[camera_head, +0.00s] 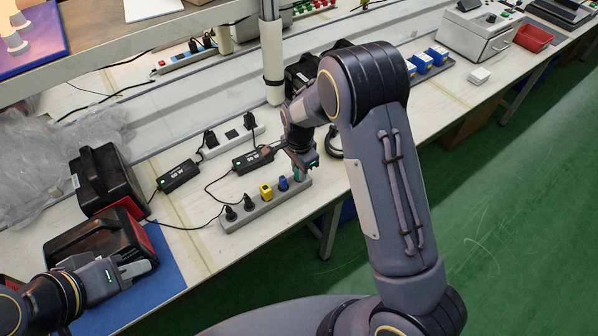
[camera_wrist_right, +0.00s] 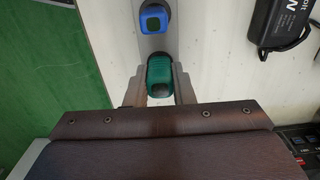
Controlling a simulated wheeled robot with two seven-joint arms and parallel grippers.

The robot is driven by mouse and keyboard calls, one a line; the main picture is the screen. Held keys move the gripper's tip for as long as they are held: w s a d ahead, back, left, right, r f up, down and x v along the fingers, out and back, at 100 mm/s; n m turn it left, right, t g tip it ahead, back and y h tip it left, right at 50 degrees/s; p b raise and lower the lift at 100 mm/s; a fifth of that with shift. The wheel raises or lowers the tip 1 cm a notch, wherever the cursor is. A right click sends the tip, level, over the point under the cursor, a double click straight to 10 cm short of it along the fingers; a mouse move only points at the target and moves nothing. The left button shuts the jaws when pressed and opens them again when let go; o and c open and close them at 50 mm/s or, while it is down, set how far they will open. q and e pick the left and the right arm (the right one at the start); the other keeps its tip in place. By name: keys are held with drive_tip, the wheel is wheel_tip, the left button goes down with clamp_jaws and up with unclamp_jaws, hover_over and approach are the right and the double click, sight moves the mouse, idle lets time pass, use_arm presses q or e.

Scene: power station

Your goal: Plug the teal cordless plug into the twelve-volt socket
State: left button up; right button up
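The teal plug (camera_wrist_right: 160,76) is between the two fingers of my right gripper (camera_wrist_right: 161,82), which touch or nearly touch its sides. In the head view the teal plug (camera_head: 298,174) is below my right gripper (camera_head: 301,166), at the far right end of a grey power strip (camera_head: 262,209). I cannot tell whether it is fully seated there. My left gripper (camera_head: 132,268) is beside a black and red power station (camera_head: 88,237) on a blue mat; its finger opening is unclear. I cannot make out the twelve-volt socket.
The strip also holds a blue plug (camera_head: 283,184), a yellow plug (camera_head: 266,192) and black plugs (camera_head: 231,214). Black adapters (camera_head: 178,176) with cables lie behind it. Another black case (camera_head: 104,180) stands at left. Plastic wrap (camera_head: 60,145) lies behind; a post (camera_head: 272,60) rises at the back.

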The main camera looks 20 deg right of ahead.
clamp_jaws()
drive_tip(key=shift+r+p, duration=2.15)
drive_tip(key=shift+r, duration=0.9)
